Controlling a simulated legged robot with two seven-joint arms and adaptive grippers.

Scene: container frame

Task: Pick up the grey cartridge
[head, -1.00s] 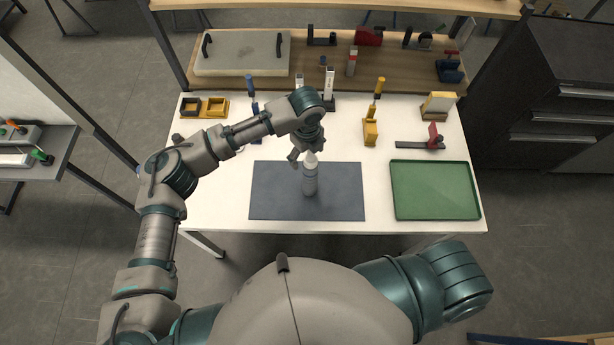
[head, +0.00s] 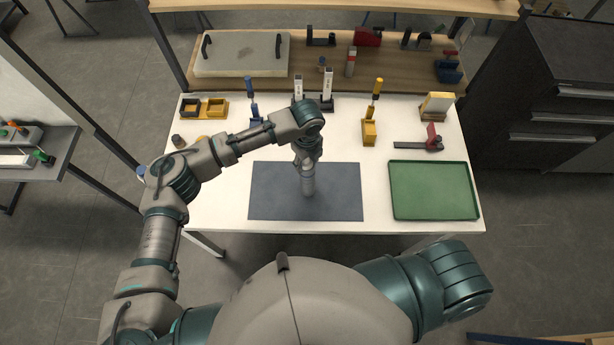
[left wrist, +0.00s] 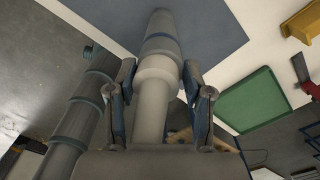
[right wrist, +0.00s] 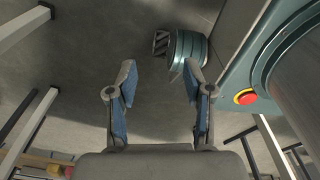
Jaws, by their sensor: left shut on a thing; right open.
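The grey cartridge (head: 308,186) stands upright on the dark mat (head: 340,195), with its lower part showing below my left gripper (head: 307,163). The gripper is shut on its upper part from above. In the left wrist view, the cartridge (left wrist: 158,45) runs up between the two fingers of the left gripper (left wrist: 158,75), its pale narrower part nearest the palm. I cannot tell a gap between the cartridge and the mat. In the right wrist view, my right gripper (right wrist: 159,78) is open and empty, over the floor. It is not visible in the head view.
A green tray (head: 433,216) lies right of the mat. A small dark cylinder (head: 178,141) stands at the left edge. The mat around the cartridge is clear.

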